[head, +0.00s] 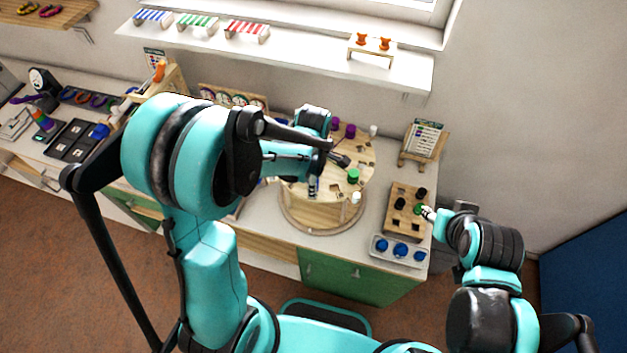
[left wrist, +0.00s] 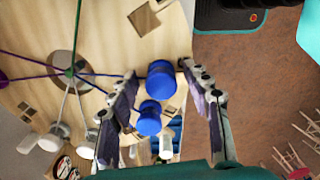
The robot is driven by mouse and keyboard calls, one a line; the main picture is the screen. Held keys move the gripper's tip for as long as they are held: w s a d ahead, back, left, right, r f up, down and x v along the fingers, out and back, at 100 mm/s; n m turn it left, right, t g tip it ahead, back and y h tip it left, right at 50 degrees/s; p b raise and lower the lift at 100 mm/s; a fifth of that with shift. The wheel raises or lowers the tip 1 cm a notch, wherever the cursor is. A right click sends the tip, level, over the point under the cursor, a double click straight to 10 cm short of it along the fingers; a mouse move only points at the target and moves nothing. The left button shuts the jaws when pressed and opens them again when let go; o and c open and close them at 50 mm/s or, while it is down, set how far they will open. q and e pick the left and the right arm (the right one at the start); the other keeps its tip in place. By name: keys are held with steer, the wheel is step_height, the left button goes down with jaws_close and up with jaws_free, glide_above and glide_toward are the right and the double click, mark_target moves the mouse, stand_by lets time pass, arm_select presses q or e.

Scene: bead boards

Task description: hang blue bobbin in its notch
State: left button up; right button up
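The blue bobbin (left wrist: 155,97) is between the two fingers of my left gripper (left wrist: 158,80) in the left wrist view, over the round board's edge. A narrow gap seems to show on each side of it, so the gripper looks open around it. A blue thread runs from it to the board's hub (left wrist: 70,70). A dark square notch (left wrist: 170,110) shows beside the bobbin. In the head view my left gripper (head: 328,172) is over the round board (head: 325,195), and I cannot make out the blue bobbin there. My right gripper (head: 428,212) is beside the peg rack; its fingers are too small to read.
Purple bobbins (head: 350,130), a green bobbin (head: 353,175) and white bobbins (head: 356,197) sit around the board. The wooden peg rack (head: 393,224) and a tray with blue pieces (head: 375,246) stand at right. A card stand (head: 408,158) is behind them.

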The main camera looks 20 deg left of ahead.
arm_select(q)
steer(key=shift+r, duration=0.2)
step_height(320, 180, up, 11)
steer(key=p, duration=0.2)
steer(key=s+a+r+m+t, duration=0.2)
steer(key=s+m, duration=0.3)
steer(key=m, duration=0.5)
steer(key=s+a+r+m+t, duration=0.2)
steer(key=s+r+m+t, duration=0.2)
steer(key=m, duration=0.5)
steer(key=shift+s+a+m+t, duration=0.4)
steer(key=shift+s+t, duration=0.2)
steer(key=shift+s, duration=0.05)
steer(key=shift+f, duration=0.1)
step_height(320, 180, down, 22)
steer(key=b, duration=2.2)
steer(key=shift+b, duration=0.3)
